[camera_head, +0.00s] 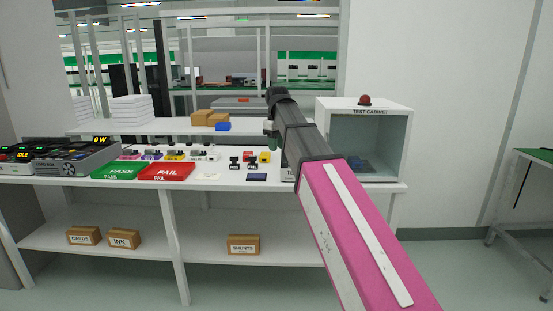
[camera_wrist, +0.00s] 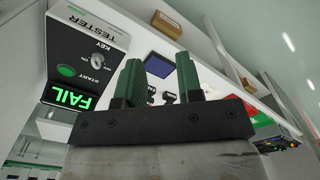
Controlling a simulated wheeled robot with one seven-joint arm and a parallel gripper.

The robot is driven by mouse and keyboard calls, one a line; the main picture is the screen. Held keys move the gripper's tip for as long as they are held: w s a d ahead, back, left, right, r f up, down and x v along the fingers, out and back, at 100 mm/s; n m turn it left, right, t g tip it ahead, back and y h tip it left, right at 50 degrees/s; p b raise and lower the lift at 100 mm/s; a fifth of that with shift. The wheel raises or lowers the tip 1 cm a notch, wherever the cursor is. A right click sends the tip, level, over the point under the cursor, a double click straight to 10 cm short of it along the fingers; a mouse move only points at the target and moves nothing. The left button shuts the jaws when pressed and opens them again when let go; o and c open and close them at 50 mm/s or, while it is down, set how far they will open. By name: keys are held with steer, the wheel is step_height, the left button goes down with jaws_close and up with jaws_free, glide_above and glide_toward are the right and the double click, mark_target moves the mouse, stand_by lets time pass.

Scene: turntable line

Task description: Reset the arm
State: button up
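My arm, pink with dark grey end links, reaches over the white bench in the head view. My gripper (camera_head: 271,130) is at its far end, above the bench and mostly behind my own arm there. In the wrist view my gripper (camera_wrist: 160,70) shows two green fingers standing apart with nothing between them, so it is open. The tester (camera_wrist: 92,55) is to the left of the fingers in that view, with a lit FAIL display, a green START button and a key switch. In the head view my arm hides most of the tester.
The test cabinet (camera_head: 405,142), with a red lamp (camera_head: 365,100) on top, stands open-fronted right of my arm. A green PASS tray (camera_head: 122,170) and red FAIL tray (camera_head: 167,172) lie left. Small parts sit between. Brown boxes (camera_head: 243,245) are on the lower shelf.

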steer(key=s+d+f+m, duration=0.25)
steer(key=d+f, duration=0.25)
steer(key=f, duration=0.8)
steer(key=s+d+f+m, duration=0.25)
steer(key=d+f, duration=0.25)
steer(key=f, duration=0.7)
steer(key=s+d+f+m, duration=0.2)
steer(key=s+d+f, duration=0.2)
steer(key=f, duration=0.5)
steer(key=s+d+f+m, duration=0.1)
steer(key=s+d+f, duration=0.4)
steer(key=s+f, duration=0.4)
steer(key=shift+s+f+m, duration=0.15)
steer(key=shift+f+m, duration=0.25)
